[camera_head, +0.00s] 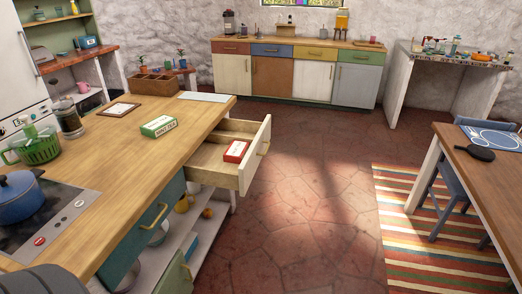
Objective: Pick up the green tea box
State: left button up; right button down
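The green tea box (158,126) lies flat on the wooden counter (128,178), near its right edge. It is green with a white label and dark lettering too small to read surely. A red box with a white label (236,151) lies inside the open drawer (247,172), to the right of the green box and lower. Neither of my grippers is in view. A dark grey rounded shape at the bottom left cannot be made out surely.
The drawer sticks out from the counter over the floor. A blue pot (18,197) sits on the stovetop; a green basket (37,148) and a jar (69,121) stand behind it. A framed board (119,109) lies behind the box. Counter in front of the box is clear.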

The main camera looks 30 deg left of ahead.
aim_at(156, 127)
jog(key=u, duration=1.65)
jog(key=l, duration=0.1)
jog(key=i, duration=0.05)
